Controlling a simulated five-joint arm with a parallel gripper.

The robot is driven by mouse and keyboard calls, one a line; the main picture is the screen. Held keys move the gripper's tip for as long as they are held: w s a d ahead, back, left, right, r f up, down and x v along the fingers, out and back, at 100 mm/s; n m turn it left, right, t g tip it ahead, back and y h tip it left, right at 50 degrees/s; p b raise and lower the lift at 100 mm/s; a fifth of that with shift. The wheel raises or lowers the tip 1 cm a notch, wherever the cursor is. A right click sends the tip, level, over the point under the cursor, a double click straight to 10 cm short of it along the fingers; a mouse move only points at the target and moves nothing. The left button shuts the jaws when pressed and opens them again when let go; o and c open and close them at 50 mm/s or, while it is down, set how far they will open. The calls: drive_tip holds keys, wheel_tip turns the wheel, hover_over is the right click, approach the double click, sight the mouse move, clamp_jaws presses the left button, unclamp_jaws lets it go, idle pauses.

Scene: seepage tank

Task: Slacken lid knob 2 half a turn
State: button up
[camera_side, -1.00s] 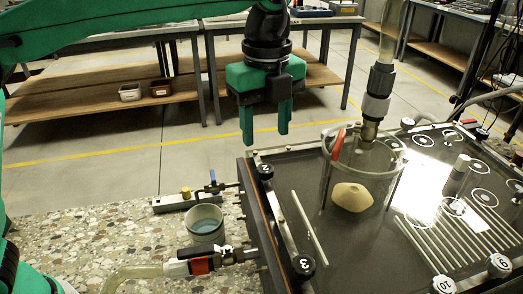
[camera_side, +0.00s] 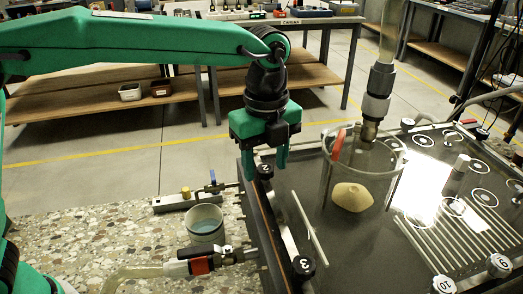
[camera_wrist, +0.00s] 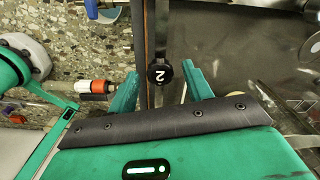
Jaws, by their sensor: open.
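In the wrist view knob 2 (camera_wrist: 160,73) lies ahead of and between my two green fingers. My gripper (camera_side: 266,174) is open and points down over the knob, with a finger on either side of it in the side view. The wrist view shows my gripper (camera_wrist: 160,85) with gaps between each finger and the knob. I cannot tell how far the fingertips reach down beside it.
Knob 3 (camera_side: 303,266) sits on the same clamp bar nearer the camera.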

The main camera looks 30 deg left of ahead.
drive_tip(key=c, duration=1)
drive_tip(key=shift+o, duration=0.2)
